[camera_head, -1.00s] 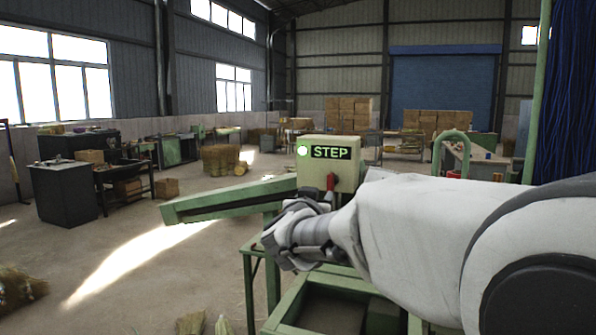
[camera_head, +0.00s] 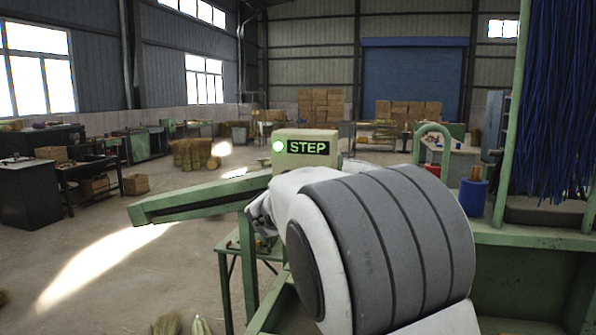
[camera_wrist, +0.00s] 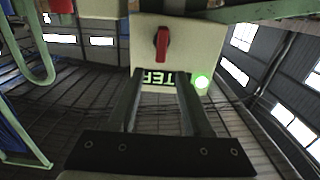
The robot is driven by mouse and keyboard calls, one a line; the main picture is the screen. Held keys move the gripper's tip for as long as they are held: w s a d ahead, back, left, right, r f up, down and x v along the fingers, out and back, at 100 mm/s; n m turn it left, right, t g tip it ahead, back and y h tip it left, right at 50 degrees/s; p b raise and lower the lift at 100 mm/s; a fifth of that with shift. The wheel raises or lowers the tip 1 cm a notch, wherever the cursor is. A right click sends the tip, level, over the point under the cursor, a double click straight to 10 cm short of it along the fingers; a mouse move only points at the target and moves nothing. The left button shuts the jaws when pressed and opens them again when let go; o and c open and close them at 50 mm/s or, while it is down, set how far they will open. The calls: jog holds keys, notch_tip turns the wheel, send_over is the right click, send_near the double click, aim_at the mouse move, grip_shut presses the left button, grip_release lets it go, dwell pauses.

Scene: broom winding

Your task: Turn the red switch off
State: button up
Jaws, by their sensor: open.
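The red switch (camera_wrist: 162,44) is on the face of a pale control box (camera_wrist: 190,36) in the wrist view, its handle lying along the picture's vertical. The box also shows in the head view (camera_head: 328,136), with a lit green lamp (camera_head: 278,146) and a STEP label (camera_head: 308,147). In the head view my arm hides the switch. My gripper (camera_wrist: 160,75) is open and empty, its two fingers pointing at the box with the switch a little beyond the tips and between their lines. I cannot tell the exact distance.
A green machine arm (camera_head: 190,200) runs left from under the box. A green hooped pipe (camera_head: 432,140), a blue cylinder (camera_head: 472,196) and hanging blue bristles (camera_head: 558,100) are at the right. Open floor lies at the left.

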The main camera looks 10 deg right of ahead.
jog(key=p+x, duration=0.1)
jog(key=x, duration=0.7)
jog(key=shift+c, duration=0.3)
grip_shut()
